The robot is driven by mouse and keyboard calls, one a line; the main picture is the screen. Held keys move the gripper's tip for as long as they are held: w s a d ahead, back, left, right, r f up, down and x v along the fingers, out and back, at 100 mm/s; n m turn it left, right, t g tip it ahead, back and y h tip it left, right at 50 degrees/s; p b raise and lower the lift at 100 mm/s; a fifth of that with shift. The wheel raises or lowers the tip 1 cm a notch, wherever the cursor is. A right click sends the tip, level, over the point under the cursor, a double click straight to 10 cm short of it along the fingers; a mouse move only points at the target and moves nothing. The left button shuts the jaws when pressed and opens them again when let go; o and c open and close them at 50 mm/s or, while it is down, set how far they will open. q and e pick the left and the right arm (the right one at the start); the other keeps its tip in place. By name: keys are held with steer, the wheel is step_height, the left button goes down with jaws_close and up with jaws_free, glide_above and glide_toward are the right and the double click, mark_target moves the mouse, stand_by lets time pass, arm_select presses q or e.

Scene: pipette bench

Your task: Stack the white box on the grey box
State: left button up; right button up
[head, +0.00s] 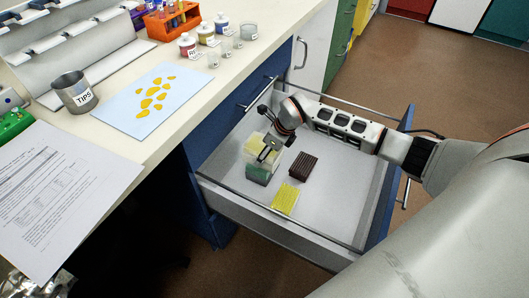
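No plainly white or grey box shows. In the open drawer, a clear-walled box with a yellow upper part (255,145) sits on or directly above a green-teal lower part (259,174); I cannot tell whether these are two stacked boxes. My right gripper (264,132) is at the upper part with its fingers spread. One finger is in front of the box and the other is beyond its top, seemingly apart from it. The gripper hides part of the box. A metallic shape at the bottom left may be my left gripper (28,284), but it is mostly hidden.
A dark brown rack (302,167) and a yellow rack (285,198) lie in the drawer (335,205), whose right side is clear. On the bench are a TIPS cup (74,92), a blue sheet with yellow pieces (122,108), an orange rack (171,25), jars and papers (62,190).

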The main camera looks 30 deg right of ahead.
steer(key=o, duration=1)
steer(key=shift+f, duration=0.1)
steer(key=shift+c, duration=0.2)
steer(key=shift+o, duration=1.3)
